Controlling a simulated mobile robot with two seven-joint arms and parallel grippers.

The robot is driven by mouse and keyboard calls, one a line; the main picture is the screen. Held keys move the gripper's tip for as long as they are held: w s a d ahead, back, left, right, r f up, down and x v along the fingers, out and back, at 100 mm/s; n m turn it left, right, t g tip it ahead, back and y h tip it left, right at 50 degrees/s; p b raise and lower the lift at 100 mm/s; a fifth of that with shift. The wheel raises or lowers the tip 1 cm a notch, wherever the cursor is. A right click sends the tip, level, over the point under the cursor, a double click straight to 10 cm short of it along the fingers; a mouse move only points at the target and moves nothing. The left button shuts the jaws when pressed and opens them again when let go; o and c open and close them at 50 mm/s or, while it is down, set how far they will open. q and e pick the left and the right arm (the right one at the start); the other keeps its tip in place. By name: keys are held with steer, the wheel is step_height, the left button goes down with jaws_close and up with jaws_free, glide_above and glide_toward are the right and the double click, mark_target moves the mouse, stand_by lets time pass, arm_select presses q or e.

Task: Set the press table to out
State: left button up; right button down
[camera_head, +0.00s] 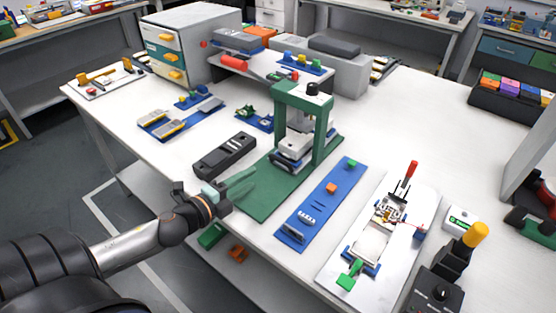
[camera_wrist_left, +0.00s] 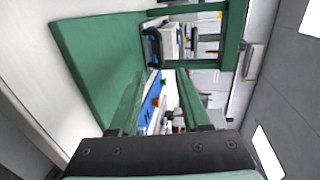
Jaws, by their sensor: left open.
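The green press (camera_head: 304,108) stands on a green base plate (camera_head: 262,192) near the front middle of the bench. The press table (camera_head: 290,158), a grey and white sliding part, sits low between the columns. How far it is slid cannot be told for sure. My left gripper (camera_head: 248,180) is open and empty, left of the table at the base plate's front left edge, apart from the table. In the left wrist view the green fingers (camera_wrist_left: 168,84) point past the base plate (camera_wrist_left: 98,58), and the press frame (camera_wrist_left: 230,45) shows beyond them. My right gripper is out of view.
A dark grey block (camera_head: 226,155) lies left of the press. A blue strip (camera_head: 318,200) with small parts lies right of it, then a white plate with a red-handled fixture (camera_head: 400,225). A drawer cabinet (camera_head: 185,45) and shelf stand behind.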

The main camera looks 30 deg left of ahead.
arm_select(q)
steer(key=x, duration=1.1)
steer(key=shift+w, duration=0.25)
jaws_close()
stand_by(1.2)
